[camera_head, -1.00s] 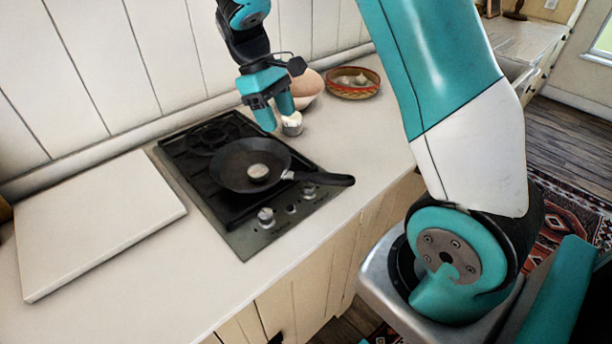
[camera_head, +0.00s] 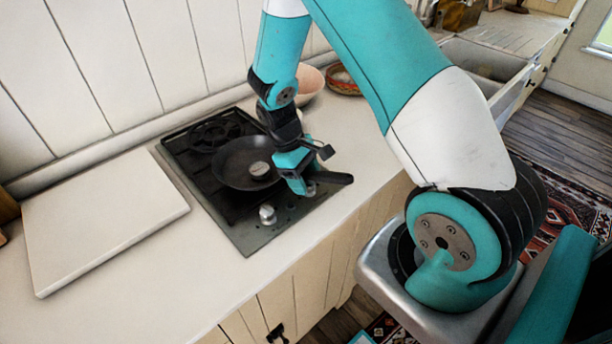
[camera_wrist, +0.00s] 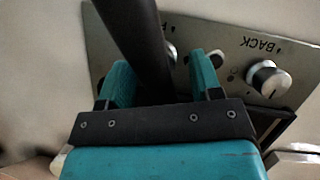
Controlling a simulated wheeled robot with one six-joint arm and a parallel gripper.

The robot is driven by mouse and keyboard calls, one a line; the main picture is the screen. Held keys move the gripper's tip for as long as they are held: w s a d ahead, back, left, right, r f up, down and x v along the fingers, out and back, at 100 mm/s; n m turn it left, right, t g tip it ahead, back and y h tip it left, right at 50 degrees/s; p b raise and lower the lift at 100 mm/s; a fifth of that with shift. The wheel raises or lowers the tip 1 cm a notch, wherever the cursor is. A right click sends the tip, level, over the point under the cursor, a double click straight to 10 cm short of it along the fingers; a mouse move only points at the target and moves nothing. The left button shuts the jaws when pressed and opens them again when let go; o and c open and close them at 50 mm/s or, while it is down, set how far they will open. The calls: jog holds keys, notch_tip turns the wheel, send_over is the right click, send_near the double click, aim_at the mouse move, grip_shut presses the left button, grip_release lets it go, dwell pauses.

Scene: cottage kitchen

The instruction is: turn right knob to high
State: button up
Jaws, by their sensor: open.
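The right knob (camera_wrist: 171,52) is on the front panel of the cooktop (camera_head: 245,235). In the wrist view it is partly hidden by the black pan handle (camera_wrist: 145,40). My gripper (camera_head: 303,187) is low at the right end of the panel, beside the handle. In the wrist view my gripper (camera_wrist: 163,70) has its fingers apart, with the handle crossing between them and the knob beyond. Contact with the knob cannot be told. The left knob (camera_head: 267,214) shows clear; in the wrist view this silver knob (camera_wrist: 268,78) sits by the "BACK" label.
The black pan (camera_head: 232,160) stands on the cooktop with a small round pale thing (camera_head: 259,170) in it. Its handle sticks out over the right panel end. A white board (camera_head: 100,220) lies left.

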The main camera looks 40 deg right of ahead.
jog(key=shift+s+f, duration=0.15)
jog(key=shift+f, duration=0.1)
jog(key=c, duration=0.9)
jog(key=shift+n, duration=0.8)
jog(key=o, duration=0.9)
jog(key=shift+t, duration=0.3)
jog(key=shift+r, duration=0.1)
